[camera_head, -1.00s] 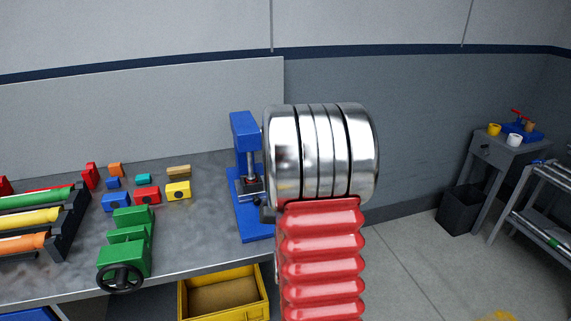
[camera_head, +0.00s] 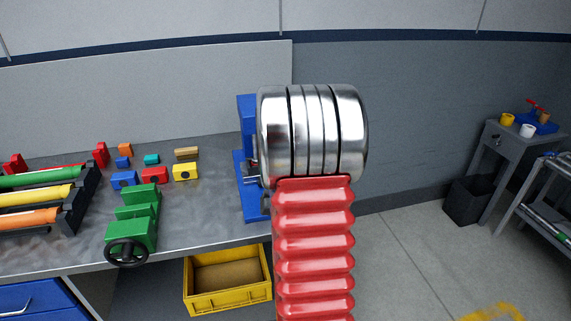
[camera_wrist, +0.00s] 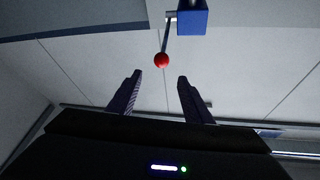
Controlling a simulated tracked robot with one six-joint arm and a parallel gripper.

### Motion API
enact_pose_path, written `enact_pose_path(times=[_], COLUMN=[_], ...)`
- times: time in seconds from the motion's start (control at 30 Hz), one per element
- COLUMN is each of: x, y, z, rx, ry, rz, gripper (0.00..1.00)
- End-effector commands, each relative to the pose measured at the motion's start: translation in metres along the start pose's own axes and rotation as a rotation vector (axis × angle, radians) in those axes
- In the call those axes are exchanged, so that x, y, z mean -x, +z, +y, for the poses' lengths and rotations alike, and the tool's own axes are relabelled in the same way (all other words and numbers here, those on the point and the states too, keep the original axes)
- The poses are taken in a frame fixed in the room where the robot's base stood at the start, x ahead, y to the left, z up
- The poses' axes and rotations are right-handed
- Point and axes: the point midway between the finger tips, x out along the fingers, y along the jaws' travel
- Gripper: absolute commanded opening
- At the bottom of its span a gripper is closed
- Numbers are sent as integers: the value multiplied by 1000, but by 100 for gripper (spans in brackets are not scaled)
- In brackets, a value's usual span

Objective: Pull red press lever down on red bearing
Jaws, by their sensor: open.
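The blue press (camera_head: 248,195) stands at the right end of the workbench in the head view, largely hidden behind my silver and red arm. In the wrist view the press's blue head (camera_wrist: 192,18) is at the top, with a thin lever (camera_wrist: 166,38) ending in a red ball knob (camera_wrist: 162,60). My gripper (camera_wrist: 159,77) is open and empty. The knob appears just beyond the fingertips, between them in the picture; the depth gap is unclear. The gripper is hidden in the head view. I cannot make out the red bearing.
The workbench (camera_head: 205,220) holds a green vise (camera_head: 138,215), several small coloured blocks and coloured rollers on the left. A yellow bin (camera_head: 228,282) is below its front edge. A grey side table (camera_head: 510,145) and black bin (camera_head: 470,200) stand right, across open floor.

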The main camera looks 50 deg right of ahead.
Motion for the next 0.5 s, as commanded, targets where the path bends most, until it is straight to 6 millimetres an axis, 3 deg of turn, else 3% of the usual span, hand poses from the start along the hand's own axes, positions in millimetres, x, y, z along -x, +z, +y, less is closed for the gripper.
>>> enact_pose_path(times=[0.07, 0.27, 0.5], x=[0, -2, -10], y=[0, 1, 12], z=[1, -6, -43], rx=[1, -1, -5], ry=[1, -5, -43], rz=[1, -17, -148], gripper=[46, 32, 15])
